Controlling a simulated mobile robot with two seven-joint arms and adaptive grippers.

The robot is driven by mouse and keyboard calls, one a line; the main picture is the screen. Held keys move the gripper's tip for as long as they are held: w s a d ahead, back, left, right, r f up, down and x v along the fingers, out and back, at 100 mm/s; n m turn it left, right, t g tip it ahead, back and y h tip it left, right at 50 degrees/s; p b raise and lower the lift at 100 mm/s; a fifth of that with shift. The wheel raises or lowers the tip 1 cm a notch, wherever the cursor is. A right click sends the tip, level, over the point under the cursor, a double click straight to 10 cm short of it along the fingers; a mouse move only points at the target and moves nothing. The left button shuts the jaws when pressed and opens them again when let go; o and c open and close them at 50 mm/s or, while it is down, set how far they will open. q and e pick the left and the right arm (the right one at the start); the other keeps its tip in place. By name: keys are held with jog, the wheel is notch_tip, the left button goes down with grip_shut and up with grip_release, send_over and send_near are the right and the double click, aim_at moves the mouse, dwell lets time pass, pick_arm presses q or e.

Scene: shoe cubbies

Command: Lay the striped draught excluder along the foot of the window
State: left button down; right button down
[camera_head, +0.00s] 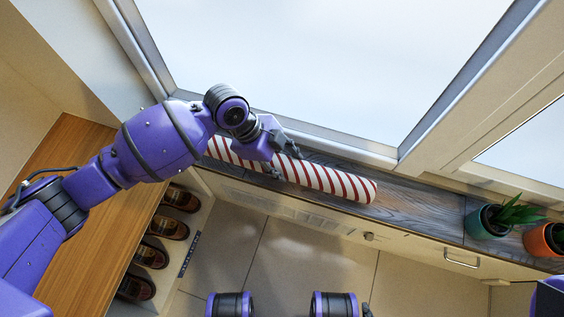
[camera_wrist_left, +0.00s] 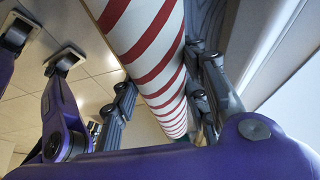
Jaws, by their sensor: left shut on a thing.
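The red-and-white striped draught excluder (camera_head: 330,181) runs lengthwise over the dark wooden ledge below the window (camera_head: 330,60), roughly parallel to the window's lower frame. A strip of bare ledge shows between it and the frame. My left gripper (camera_head: 284,162) is shut on the excluder near its middle, one finger on each side. The left wrist view also shows the excluder (camera_wrist_left: 150,45) between the fingers (camera_wrist_left: 160,108). My arm hides part of its left end. I cannot tell whether it touches the ledge. My right gripper is not in view.
A teal pot (camera_head: 485,221) and an orange pot (camera_head: 545,240) with plants stand on the ledge's right end. The ledge (camera_head: 425,205) is bare between the excluder and the pots. Shoes (camera_head: 167,227) sit in cubbies at left, beside a wooden top (camera_head: 100,240).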

pick_arm(q)
jog(key=shift+f, duration=0.25)
jog(key=shift+f, duration=0.15)
jog(key=c, duration=1)
grip_release()
jog(key=p+v, duration=0.3)
jog(key=v, duration=0.9)
jog(key=shift+p, duration=0.4)
